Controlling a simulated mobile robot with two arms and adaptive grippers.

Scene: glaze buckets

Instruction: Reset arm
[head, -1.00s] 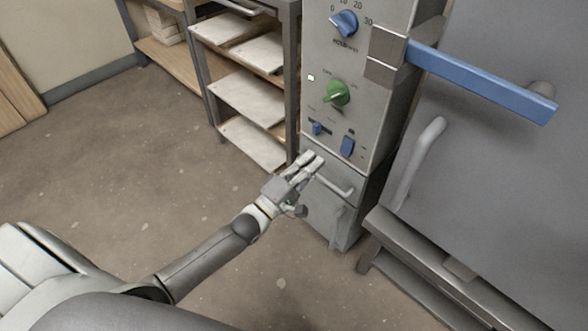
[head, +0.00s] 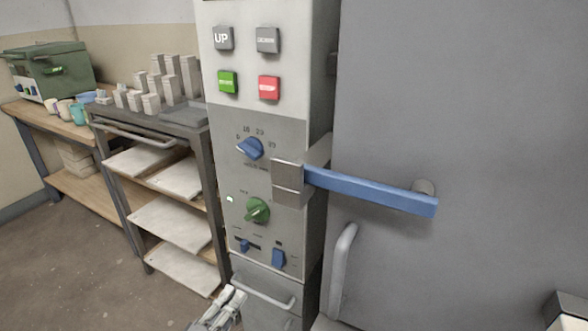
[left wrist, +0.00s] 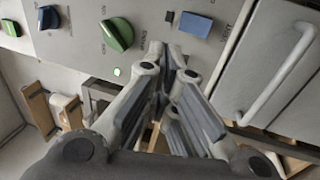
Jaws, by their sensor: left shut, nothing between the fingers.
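My left gripper (head: 228,300) shows at the bottom edge of the head view, below the control panel (head: 219,190) of a grey machine. In the left wrist view the same gripper (left wrist: 172,58) has its fingers together with nothing between them. The panel's green knob (left wrist: 117,36) and blue rocker switch (left wrist: 196,24) lie just beyond the fingertips in that view, and I see no clear contact. In the head view the green knob (head: 257,210) and the blue switch (head: 278,257) are above the gripper. My right gripper is not in view.
A large grey door with a blue lever handle (head: 372,190) stands on the right. A metal rack (head: 135,231) with pale shelves is left of the panel. A wooden bench (head: 38,112) with a green box (head: 50,72) is at the far left. Floor at lower left is clear.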

